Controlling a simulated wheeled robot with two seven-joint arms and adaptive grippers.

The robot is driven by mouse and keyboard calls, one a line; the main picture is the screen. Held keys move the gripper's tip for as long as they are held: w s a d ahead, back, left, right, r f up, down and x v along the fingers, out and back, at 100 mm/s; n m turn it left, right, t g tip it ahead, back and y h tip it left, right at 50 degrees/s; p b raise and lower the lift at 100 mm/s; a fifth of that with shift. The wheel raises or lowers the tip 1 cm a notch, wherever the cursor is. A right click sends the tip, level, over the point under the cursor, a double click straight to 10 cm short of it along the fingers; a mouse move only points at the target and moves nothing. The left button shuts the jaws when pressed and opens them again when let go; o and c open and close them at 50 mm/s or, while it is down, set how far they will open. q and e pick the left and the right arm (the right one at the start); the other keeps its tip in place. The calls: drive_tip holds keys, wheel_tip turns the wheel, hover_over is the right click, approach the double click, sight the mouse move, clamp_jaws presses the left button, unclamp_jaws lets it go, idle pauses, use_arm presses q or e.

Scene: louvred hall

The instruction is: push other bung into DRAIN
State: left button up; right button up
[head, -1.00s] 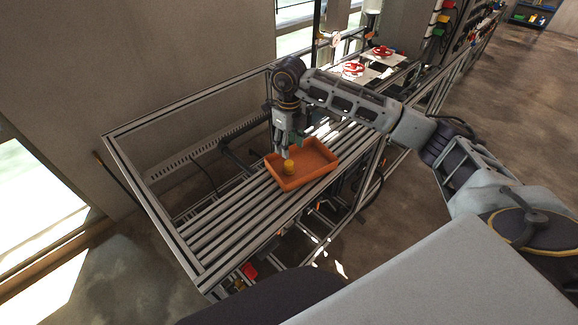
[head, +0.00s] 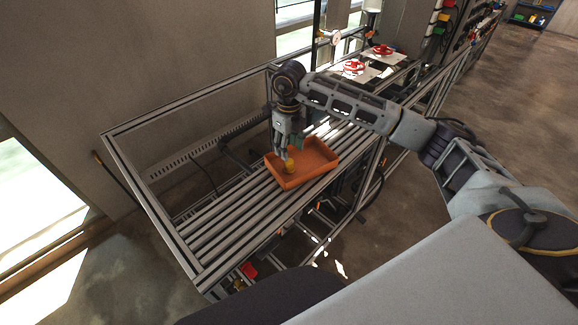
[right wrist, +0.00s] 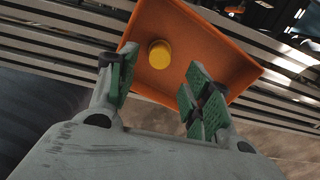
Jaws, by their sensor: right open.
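A yellow bung (head: 290,164) is in the orange tray (head: 318,171), near its left side. In the right wrist view the yellow bung (right wrist: 160,54) shows its round top against the floor of the orange tray (right wrist: 213,45). My right gripper (head: 285,153) is over the left part of the tray, close to the bung. In the right wrist view its green-padded fingers (right wrist: 157,88) are spread apart and empty, with the bung visible beyond the gap between them. I do not see a marked DRAIN or a second bung that I can make out. My left gripper is out of view.
The tray rests on a slatted metal rack (head: 215,222) with a raised frame rail around it. Red valve wheels (head: 354,67) on white plates stand farther back. Bare slats lie left of the tray. A wall is behind the rack.

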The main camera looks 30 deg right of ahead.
sight(289, 161)
drive_tip(key=shift+f+b, duration=0.95)
drive_tip(key=shift+f, duration=1)
drive_tip(key=shift+f+b, duration=0.5)
drive_tip(key=shift+f, duration=0.5)
wheel_tip(289, 161, down, 2)
drive_tip(key=shift+b, duration=0.9)
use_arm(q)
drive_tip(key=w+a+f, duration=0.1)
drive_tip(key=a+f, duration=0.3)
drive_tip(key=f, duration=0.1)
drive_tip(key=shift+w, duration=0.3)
use_arm(e)
drive_tip(key=shift+f, duration=0.15)
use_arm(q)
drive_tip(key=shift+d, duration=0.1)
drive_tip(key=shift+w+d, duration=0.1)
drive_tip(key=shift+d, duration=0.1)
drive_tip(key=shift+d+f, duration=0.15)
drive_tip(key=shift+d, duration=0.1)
